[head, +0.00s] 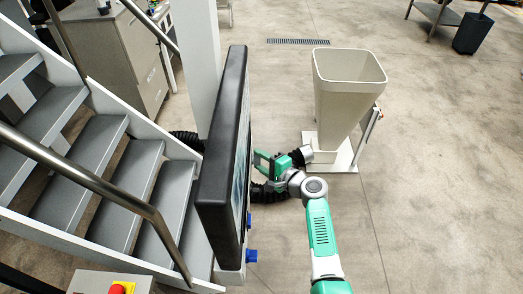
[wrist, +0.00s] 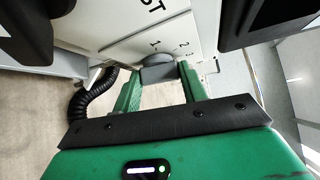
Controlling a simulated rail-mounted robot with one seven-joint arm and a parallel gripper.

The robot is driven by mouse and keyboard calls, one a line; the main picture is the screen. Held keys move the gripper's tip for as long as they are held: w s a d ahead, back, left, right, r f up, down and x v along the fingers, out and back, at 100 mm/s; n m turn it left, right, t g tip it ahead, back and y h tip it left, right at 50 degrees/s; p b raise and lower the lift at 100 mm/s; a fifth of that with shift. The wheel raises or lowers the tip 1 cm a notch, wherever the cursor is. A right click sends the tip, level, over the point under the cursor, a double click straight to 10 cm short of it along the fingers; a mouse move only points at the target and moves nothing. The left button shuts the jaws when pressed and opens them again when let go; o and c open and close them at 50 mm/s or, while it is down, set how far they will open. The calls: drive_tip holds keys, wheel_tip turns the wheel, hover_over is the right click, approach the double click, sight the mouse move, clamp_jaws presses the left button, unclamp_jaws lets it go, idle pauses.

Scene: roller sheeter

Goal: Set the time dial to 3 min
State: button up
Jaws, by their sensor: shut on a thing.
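The time dial (wrist: 157,68) is a dark grey round knob on a light panel face (wrist: 125,45), in the upper middle of the wrist view. Small printed numbers, with 1 and 2 readable, stand beside it. My gripper (wrist: 158,78) has its two green fingers at either side of the knob and is shut on it. No pointer mark on the dial can be made out, so its setting is unclear. In the head view my gripper (head: 264,163) is at the face of the dark upright panel housing (head: 222,140), seen nearly edge-on; the dial is hidden there.
A black corrugated hose (wrist: 90,98) hangs beside the panel. Blue fittings (head: 251,256) stick out low on the housing. Metal stairs (head: 110,175) rise left of the housing.

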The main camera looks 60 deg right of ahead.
drive_tip(key=shift+r+m+g+y+p, duration=0.3)
drive_tip(key=shift+m+p, duration=0.1)
drive_tip(key=shift+p, duration=0.4)
drive_tip(key=shift+f, duration=0.2)
drive_tip(key=o, duration=1)
drive_tip(key=shift+s, duration=0.1)
drive_tip(key=p+v, duration=0.2)
drive_tip(key=v, duration=0.5)
drive_tip(key=shift+s+r, duration=0.2)
drive_tip(key=shift+s, duration=0.1)
